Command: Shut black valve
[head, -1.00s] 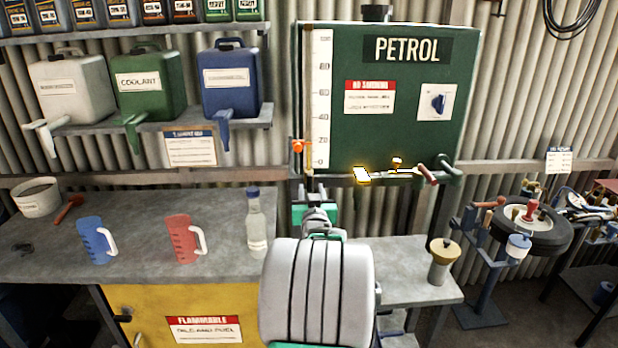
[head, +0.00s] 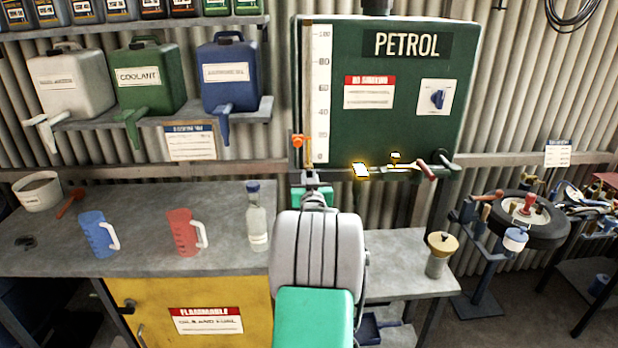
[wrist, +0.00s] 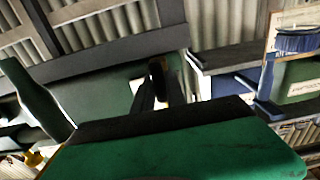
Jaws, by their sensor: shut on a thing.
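The green petrol tank (head: 400,120) stands on the wall. My gripper (wrist: 159,92) reaches up to its lower left corner; in the head view my gripper (head: 312,180) is small and partly covered by my arm. In the wrist view its two dark fingers are shut on a dark part, which looks like the handle of the black valve (wrist: 156,70). The valve's outlet and the exact angle of the handle are hidden. An orange-handled fitting (head: 298,141) sits just up and left of my gripper on the sight gauge.
A glowing tag (head: 361,170) and a red-handled lever (head: 426,170) are under the tank, to the right. A glass bottle (head: 257,218), a red jug (head: 184,232) and a blue jug (head: 97,233) stand on the bench, left of my arm.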

